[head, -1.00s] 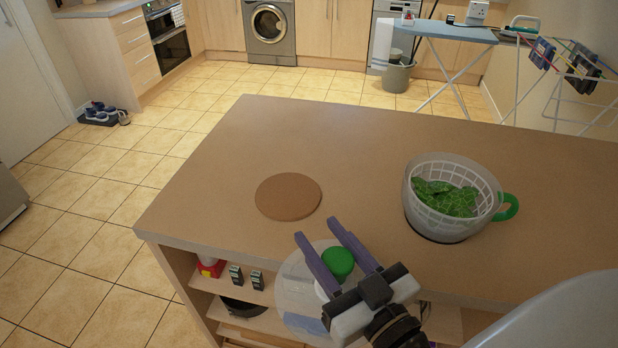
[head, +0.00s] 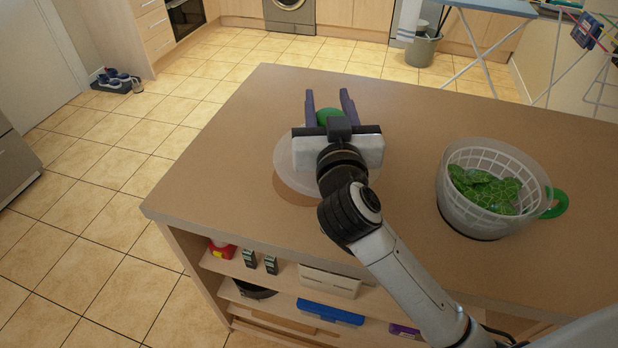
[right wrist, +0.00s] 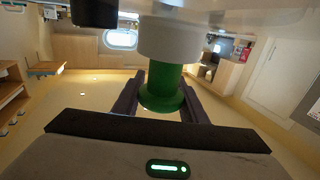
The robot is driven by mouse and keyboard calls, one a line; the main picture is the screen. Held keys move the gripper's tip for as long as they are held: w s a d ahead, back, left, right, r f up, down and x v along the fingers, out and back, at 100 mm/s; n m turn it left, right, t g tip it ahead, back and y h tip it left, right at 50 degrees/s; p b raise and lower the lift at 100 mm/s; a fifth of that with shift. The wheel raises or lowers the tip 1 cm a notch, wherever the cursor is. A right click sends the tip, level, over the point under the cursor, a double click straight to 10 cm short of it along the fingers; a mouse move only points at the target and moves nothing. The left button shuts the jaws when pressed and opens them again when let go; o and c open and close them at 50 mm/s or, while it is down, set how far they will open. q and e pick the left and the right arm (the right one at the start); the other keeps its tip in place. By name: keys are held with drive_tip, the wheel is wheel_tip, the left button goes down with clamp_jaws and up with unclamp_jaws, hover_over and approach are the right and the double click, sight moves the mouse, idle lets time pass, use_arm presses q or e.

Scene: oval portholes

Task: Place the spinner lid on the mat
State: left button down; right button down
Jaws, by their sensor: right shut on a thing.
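The spinner lid (head: 286,165) is a pale see-through disc with a green knob (head: 326,117). My right gripper (head: 330,98) is shut on the knob, which also shows between the fingers in the right wrist view (right wrist: 163,85). The lid is over the counter and overlaps the round brown mat (head: 291,198) in the head view. Only the mat's near left part shows; lid and arm hide the rest. I cannot tell how high the lid is above the mat. My left gripper is not in view.
The spinner bowl (head: 465,222) with green leaves and a green handle stands on the counter (head: 400,140) to the right of my arm. The counter is clear at its far side and left. Shelves below its front edge hold boxes, including a blue one (head: 330,313).

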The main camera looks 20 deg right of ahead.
drive_tip(key=w+a+r, duration=0.3)
drive_tip(key=shift+y, duration=0.3)
wheel_tip(320, 180, down, 6)
drive_tip(key=b, duration=0.2)
drive_tip(key=shift+w+d+f+b, duration=0.1)
drive_tip(key=shift+w+f+b, duration=0.05)
drive_tip(key=shift+f+b, duration=0.15)
wheel_tip(320, 180, down, 3)
drive_tip(key=shift+r+b, duration=0.1)
drive_tip(key=shift+b, duration=0.5)
drive_tip(key=shift+r, duration=0.1)
drive_tip(key=c, duration=1.1)
unclamp_jaws()
drive_tip(key=shift+f, duration=0.2)
